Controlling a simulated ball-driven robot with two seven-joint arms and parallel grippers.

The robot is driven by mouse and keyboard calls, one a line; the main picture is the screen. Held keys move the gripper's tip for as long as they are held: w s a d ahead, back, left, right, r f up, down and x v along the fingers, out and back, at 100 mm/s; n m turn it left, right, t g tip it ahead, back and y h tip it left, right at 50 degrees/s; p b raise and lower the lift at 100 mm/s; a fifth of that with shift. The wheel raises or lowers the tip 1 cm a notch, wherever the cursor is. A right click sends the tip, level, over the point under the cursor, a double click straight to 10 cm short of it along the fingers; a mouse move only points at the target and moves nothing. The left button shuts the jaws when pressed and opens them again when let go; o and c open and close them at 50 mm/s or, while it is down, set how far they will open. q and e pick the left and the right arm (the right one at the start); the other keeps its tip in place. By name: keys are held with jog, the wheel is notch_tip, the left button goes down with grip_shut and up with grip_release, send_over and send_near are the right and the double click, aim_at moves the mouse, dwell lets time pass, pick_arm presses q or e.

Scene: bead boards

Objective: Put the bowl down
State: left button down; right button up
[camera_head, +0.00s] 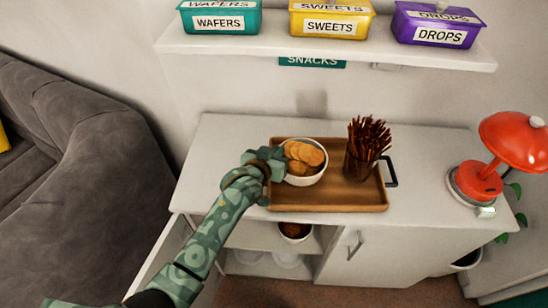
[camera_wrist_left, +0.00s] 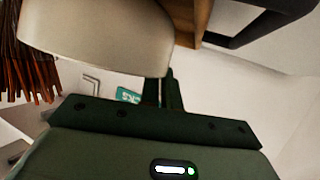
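A white bowl (camera_head: 306,179) of round golden biscuits (camera_head: 303,155) is over the left part of a wooden tray (camera_head: 340,205) on the cabinet top. My left gripper (camera_head: 275,163) is at the bowl's left rim. In the left wrist view the bowl (camera_wrist_left: 100,35) fills the upper left, and my left fingers (camera_wrist_left: 163,90) are close together at its rim, apparently shut on it. The tray's edge (camera_wrist_left: 200,22) shows close beside the bowl's base; whether they touch I cannot tell. My right gripper is out of view.
A brown cup (camera_head: 359,168) of pretzel sticks stands on the tray, right of the bowl. A red lamp (camera_head: 480,178) stands at the cabinet's right end. Above is a shelf (camera_head: 270,48) with labelled tins. Another bowl (camera_head: 295,238) sits in the open compartment below.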

pick_arm(q)
jog(key=shift+f, duration=0.5)
jog(key=shift+r, duration=0.25)
jog(key=shift+f, duration=0.1)
jog(key=c, duration=1.6)
grip_release()
jog(key=shift+s, duration=0.1)
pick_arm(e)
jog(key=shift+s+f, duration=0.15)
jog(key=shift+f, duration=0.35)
